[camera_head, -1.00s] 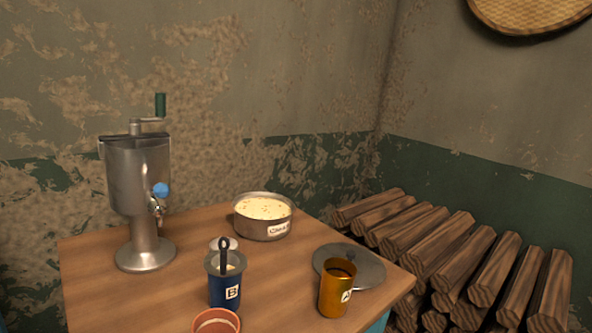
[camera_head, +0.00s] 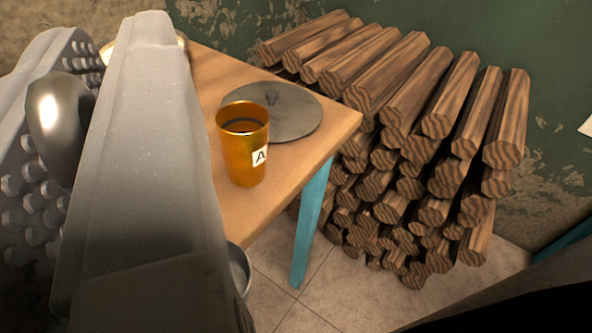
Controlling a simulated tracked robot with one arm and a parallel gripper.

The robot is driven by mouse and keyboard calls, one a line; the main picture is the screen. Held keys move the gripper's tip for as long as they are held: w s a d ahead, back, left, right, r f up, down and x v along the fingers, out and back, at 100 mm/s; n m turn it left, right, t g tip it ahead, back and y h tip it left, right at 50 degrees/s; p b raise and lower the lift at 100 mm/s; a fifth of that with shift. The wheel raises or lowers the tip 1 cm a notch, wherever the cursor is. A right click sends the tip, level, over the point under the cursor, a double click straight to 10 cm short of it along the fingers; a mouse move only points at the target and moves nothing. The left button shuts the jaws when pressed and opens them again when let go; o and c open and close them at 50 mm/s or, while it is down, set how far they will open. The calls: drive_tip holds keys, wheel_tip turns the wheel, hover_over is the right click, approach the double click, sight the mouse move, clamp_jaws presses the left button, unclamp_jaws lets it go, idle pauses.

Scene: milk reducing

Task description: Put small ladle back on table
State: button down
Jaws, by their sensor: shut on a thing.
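My gripper (camera_head: 98,75) fills the left side of the view, its two grey fingers seen close up, one with a studded pad. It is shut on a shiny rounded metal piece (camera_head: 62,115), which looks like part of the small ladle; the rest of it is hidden. The wooden table (camera_head: 290,165) lies behind and to the right of the gripper, its left part mostly covered by the fingers. An orange-gold cup marked A (camera_head: 243,155) stands upright on the table, to the right of the gripper.
A round grey lid (camera_head: 300,115) lies flat behind the cup. The table's right edge has a teal leg (camera_head: 311,220). A metal vessel (camera_head: 240,270) shows partly below the table edge. Stacked firewood (camera_head: 420,140) stands to the right; tiled floor (camera_head: 275,300) is clear in front.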

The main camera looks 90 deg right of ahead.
drive_tip(key=s+d+f+m+g+h, duration=0.1)
drive_tip(key=s+d+f+m+g, duration=0.1)
drive_tip(key=s+d+g, duration=0.15)
drive_tip(key=w+d+f+b, duration=0.1)
drive_tip(key=w+d+f, duration=0.4)
drive_tip(key=w+d, duration=0.4)
drive_tip(key=shift+w+t+b, duration=0.3)
drive_tip(key=shift+w+t, duration=0.05)
drive_tip(key=shift+w, duration=1.45)
drive_tip(key=shift+d+f, duration=0.1)
drive_tip(key=c, duration=1.5)
unclamp_jaws()
drive_tip(key=v, duration=1.2)
drive_tip(key=shift+p, duration=0.35)
